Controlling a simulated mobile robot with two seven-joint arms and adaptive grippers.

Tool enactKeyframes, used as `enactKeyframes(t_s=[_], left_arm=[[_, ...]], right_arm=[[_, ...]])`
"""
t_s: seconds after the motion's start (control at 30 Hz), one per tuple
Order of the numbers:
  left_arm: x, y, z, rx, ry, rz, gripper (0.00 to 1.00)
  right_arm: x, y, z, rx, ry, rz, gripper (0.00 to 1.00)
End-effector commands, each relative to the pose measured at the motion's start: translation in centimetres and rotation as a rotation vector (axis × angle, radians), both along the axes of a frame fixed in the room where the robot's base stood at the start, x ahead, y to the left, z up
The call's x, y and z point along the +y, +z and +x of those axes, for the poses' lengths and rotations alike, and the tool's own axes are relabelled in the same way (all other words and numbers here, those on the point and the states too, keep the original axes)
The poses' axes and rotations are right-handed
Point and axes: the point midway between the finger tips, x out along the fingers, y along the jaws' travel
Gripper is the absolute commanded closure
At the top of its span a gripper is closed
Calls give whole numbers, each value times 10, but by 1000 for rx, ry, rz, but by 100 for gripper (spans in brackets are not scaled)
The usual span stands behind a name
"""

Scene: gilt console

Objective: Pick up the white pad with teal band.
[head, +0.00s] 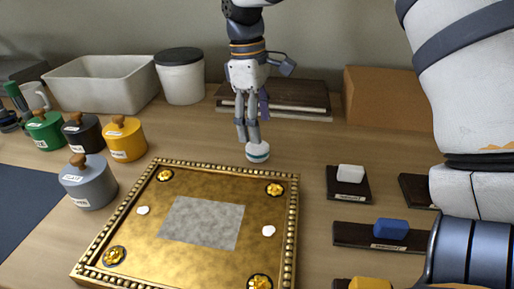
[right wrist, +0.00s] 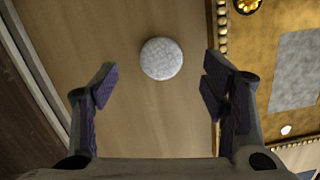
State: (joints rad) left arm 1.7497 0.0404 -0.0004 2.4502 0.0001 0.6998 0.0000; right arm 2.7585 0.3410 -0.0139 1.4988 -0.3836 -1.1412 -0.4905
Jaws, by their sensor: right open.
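The white pad with teal band (head: 257,153) is a small round disc on the wooden table, just behind the gilt frame's back edge. It also shows in the right wrist view (right wrist: 161,58), where its pale round top faces me and the band is hidden. My right gripper (head: 248,138) points down at the pad from just above and behind it. In the right wrist view my right gripper (right wrist: 160,88) is open and empty, its fingers spread wide to either side of the pad's line. I see no contact with the pad. My left gripper is not in view.
The gilt frame (head: 175,168) with a grey patch lies close in front of the pad. Several lidded pots (head: 88,188) stand left. A bin (head: 102,92), white canister (head: 181,80), dark flat stack (head: 285,97) and cardboard box (head: 385,100) stand behind. Blocks on dark bases (head: 346,190) lie right.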

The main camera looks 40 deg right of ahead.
Motion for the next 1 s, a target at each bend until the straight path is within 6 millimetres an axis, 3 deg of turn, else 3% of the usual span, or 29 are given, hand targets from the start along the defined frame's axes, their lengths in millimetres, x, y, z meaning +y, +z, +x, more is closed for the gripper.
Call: enactKeyframes(t_s=[0.33,0.6,0.63,0.8,1.0], left_arm=[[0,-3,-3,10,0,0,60],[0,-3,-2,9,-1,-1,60],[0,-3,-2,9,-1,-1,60],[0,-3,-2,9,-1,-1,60],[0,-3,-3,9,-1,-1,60]], right_arm=[[3,-57,-3,3,0,1,33],[2,-64,-3,-3,0,0,33],[2,-64,-3,-3,0,0,35],[2,-63,-3,-3,0,0,74],[2,-63,-3,-2,0,0,76]])
